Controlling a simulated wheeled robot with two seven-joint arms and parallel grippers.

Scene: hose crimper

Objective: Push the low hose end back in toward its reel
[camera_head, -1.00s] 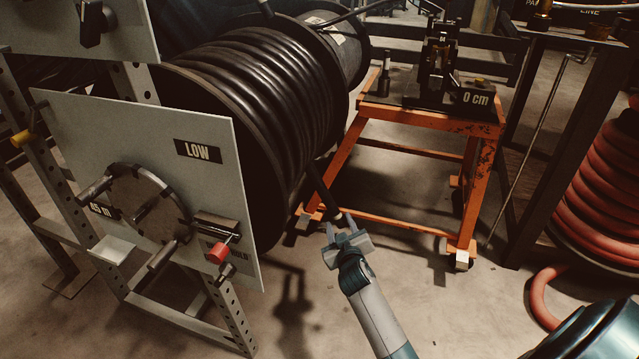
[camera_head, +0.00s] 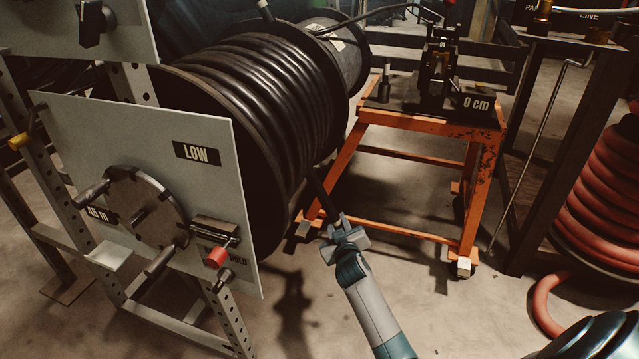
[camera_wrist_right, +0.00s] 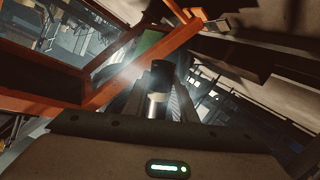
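The low hose reel (camera_head: 275,95) carries several turns of black hose, behind a grey panel (camera_head: 90,130) marked LOW. The low hose end (camera_head: 322,192) hangs down from the reel's right side, tilted toward my right gripper (camera_head: 344,229). The right gripper is below and right of the reel, with its fingers at the hose end's tip. In the right wrist view, the hose end's metal ferrule and black tube (camera_wrist_right: 158,92) sit between the two fingers, which look closed against its sides. My left gripper is not in view.
An orange cart (camera_head: 430,122) with a crimper and a "0 cm" display (camera_head: 478,103) stands behind the gripper. A round crank plate (camera_head: 148,210) and a red knob (camera_head: 217,257) are on the panel. Red hose coils (camera_head: 605,215) stand at right. The floor around the gripper is clear.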

